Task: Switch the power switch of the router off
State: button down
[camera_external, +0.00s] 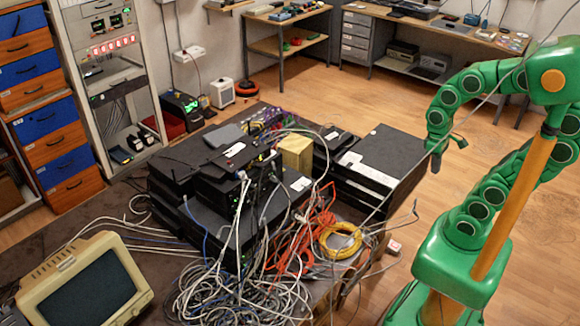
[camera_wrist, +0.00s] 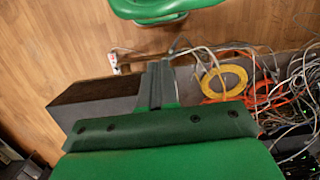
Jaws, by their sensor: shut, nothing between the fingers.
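Several stacked dark network devices stand on the table in the external view, and the router seems to be among them, in the cabled stack (camera_external: 238,188). I cannot tell which box it is. No power switch can be made out. My gripper (camera_external: 436,162) hangs from the green arm, pointing down, to the right of the stacked devices and apart from them. In the wrist view my gripper (camera_wrist: 158,85) shows its fingers together, with nothing between them.
A tangle of white cables (camera_external: 215,290), orange cables (camera_external: 300,245) and a coiled yellow cable (camera_external: 340,238) covers the table front. An old monitor (camera_external: 90,285) stands at lower left. A thin cable runs close by my gripper. The wooden floor behind is open.

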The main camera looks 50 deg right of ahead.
jog(key=w+a+r+n+t+y, duration=0.1)
jog(key=w+a+r+n+y, duration=0.2)
jog(key=w, duration=1.4)
jog(key=w+a+r+n+t+y, duration=0.1)
jog(key=w+a+r+n+y, duration=0.2)
jog(key=w, duration=1.5)
jog(key=w+a+r+n+t+y, duration=0.1)
jog(key=w+a+r+n+y, duration=0.2)
jog(key=w+a+r+n, duration=0.6)
jog(key=shift+w+a+n, duration=1.7)
jog(key=shift+w+a, duration=1.3)
jog(key=shift+w, duration=1.6)
jog(key=shift+f, duration=0.1)
send_over(253, 144)
jog(key=d, duration=0.3)
jog(key=f, duration=0.7)
jog(key=shift+s+a+f, duration=0.1)
jog(key=shift+s+a, duration=0.1)
jog(key=shift+s, duration=0.2)
notch_tip(253, 144, down, 2)
jog(key=shift+w+d+f, duration=0.1)
jog(key=shift+f, duration=0.05)
jog(key=shift+w+f, duration=0.15)
jog(key=shift+f, duration=0.6)
